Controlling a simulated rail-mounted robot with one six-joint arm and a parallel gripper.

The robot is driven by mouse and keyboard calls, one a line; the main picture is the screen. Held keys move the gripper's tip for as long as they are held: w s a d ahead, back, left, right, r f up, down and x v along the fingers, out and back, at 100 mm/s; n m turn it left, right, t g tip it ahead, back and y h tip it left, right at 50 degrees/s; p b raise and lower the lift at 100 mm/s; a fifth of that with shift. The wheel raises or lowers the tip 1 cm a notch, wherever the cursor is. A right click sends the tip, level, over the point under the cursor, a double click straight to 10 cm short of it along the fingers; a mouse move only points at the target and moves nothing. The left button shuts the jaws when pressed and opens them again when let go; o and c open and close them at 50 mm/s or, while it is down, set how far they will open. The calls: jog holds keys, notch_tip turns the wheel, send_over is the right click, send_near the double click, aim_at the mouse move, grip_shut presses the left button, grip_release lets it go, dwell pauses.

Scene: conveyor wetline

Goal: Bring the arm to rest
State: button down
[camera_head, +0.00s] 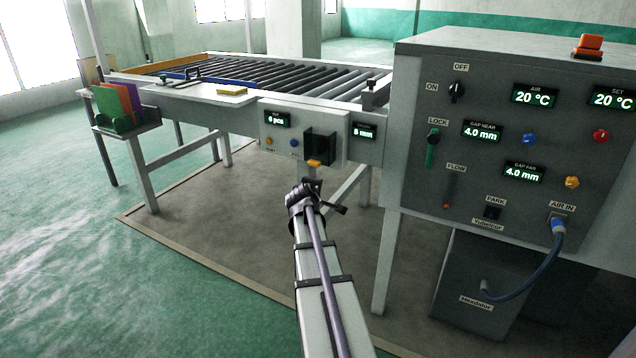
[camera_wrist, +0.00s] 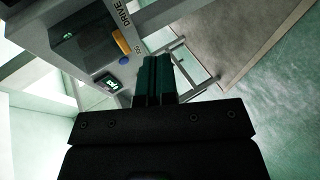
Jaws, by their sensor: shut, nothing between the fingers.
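My arm (camera_head: 318,268) reaches forward from the bottom of the head view, low in front of the conveyor. Its dark wrist end (camera_head: 304,194) shows below the small control box; the fingertips are hard to make out there. In the wrist view my gripper (camera_wrist: 155,62) is shut, its two dark green fingers side by side with nothing between them. The fingers point toward the conveyor's front and legs and touch nothing that I can see.
The roller conveyor (camera_head: 290,82) stands ahead, with a control box (camera_head: 281,120) on its front. A large grey panel (camera_head: 480,75) with knobs and a blue hose (camera_head: 545,268) is at the right. A rack of coloured boards (camera_head: 118,105) hangs at the left. Floor at left is clear.

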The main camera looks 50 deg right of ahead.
jog(key=shift+s+a, duration=0.25)
jog(key=shift+a, duration=0.15)
jog(key=s+a+f+m+g+y, duration=0.4)
jog(key=s+a+f+m, duration=0.2)
jog(key=a+m, duration=0.15)
jog(key=s+a+f+g+y, duration=0.1)
jog(key=s+a+y, duration=0.1)
jog(key=a, duration=1)
jog(key=s+a+f+n+g+y, duration=0.1)
jog(key=s+a+f+y, duration=0.15)
jog(key=a, duration=0.95)
jog(key=s+a+g+y, duration=0.1)
jog(key=s+a+y, duration=0.1)
jog(key=a, duration=1)
notch_tip(320, 180, up, 23)
jog(key=a+p, duration=0.1)
jog(key=p, duration=2.2)
jog(key=shift+a+r+n+p, duration=0.2)
jog(key=shift+n+p, duration=0.2)
jog(key=shift+n, duration=0.05)
